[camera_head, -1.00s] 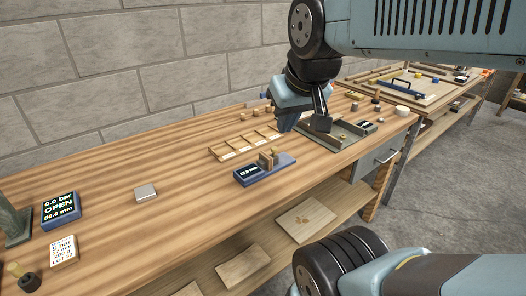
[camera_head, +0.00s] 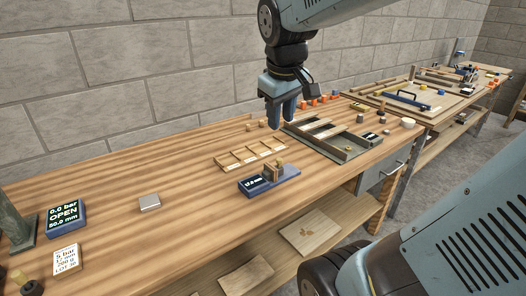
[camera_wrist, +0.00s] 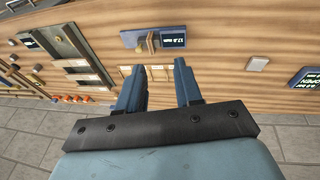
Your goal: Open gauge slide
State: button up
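The gauge (camera_head: 270,180) is a small blue base on the wooden bench, with a dark display reading about 17.0 mm at its left end and a brown slide block with a small knob (camera_head: 280,162) at its right part. In the wrist view the gauge (camera_wrist: 153,38) lies beyond my fingertips, near the top edge. My gripper (camera_head: 283,119) hangs above the back of the bench, behind the gauge and apart from it. In the wrist view my gripper (camera_wrist: 160,70) has its two blue fingers spread, with nothing between them.
A slotted wooden rack (camera_head: 250,152) lies behind the gauge. A grey tray (camera_head: 345,152) with wooden strips stands to its right. A small metal block (camera_head: 150,203) and a display reading OPEN (camera_head: 66,216) are at the left. The bench between them and the gauge is clear.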

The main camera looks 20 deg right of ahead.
jog(key=w+d+f+n+g+h, duration=0.1)
jog(key=w+f+n+g, duration=0.1)
jog(key=w, duration=0.4)
jog(key=w+d+f+n+g, duration=0.1)
jog(key=w+f+n, duration=0.1)
jog(key=w, duration=0.3)
jog(key=n+g+h, duration=0.2)
jog(key=n, duration=0.2)
send_near(279, 159)
jog(key=x, duration=0.8)
jog(key=shift+w+d+f, duration=0.1)
jog(key=shift+f, duration=0.15)
grip_shut()
